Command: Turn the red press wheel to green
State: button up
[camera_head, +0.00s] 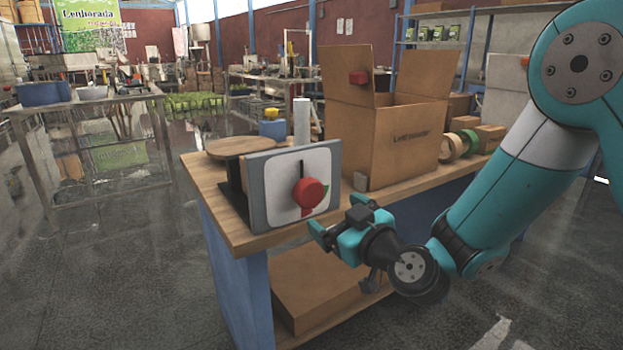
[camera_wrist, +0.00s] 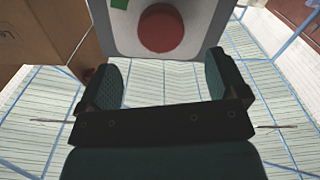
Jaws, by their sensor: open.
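The red press wheel (camera_head: 308,193) is mounted on a white dial face in a grey panel (camera_head: 262,190) near the front of the wooden bench. A black pointer line stands above the wheel, a red mark shows below it and a green mark (camera_head: 324,189) to its right. In the wrist view the red wheel (camera_wrist: 162,28) is ahead of the jaws at the top, with a green patch (camera_wrist: 119,3) beside it. My gripper (camera_head: 320,233) is open and empty, just below and in front of the panel, apart from the wheel. It also shows in the wrist view (camera_wrist: 164,78).
A large open cardboard box (camera_head: 395,140) stands on the bench behind the panel. A round wooden plate (camera_head: 243,146) is left of it. Tape rolls (camera_head: 455,145) lie at the right. A flat box (camera_head: 315,285) sits on the lower shelf. Floor at left is clear.

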aim_at(313, 199)
jog(key=p+x, duration=0.6)
jog(key=x, duration=0.1)
jog(key=shift+w+a+r+p, duration=0.2)
jog(key=shift+a+p, duration=0.05)
jog(key=shift+p, duration=0.05)
jog(key=shift+w+a+f+p, duration=0.2)
jog(key=shift+w+a+p, duration=0.15)
jog(key=shift+w, duration=0.3)
jog(key=shift+c, duration=0.4)
jog(key=c, duration=0.9)
jog(key=shift+o, duration=0.2)
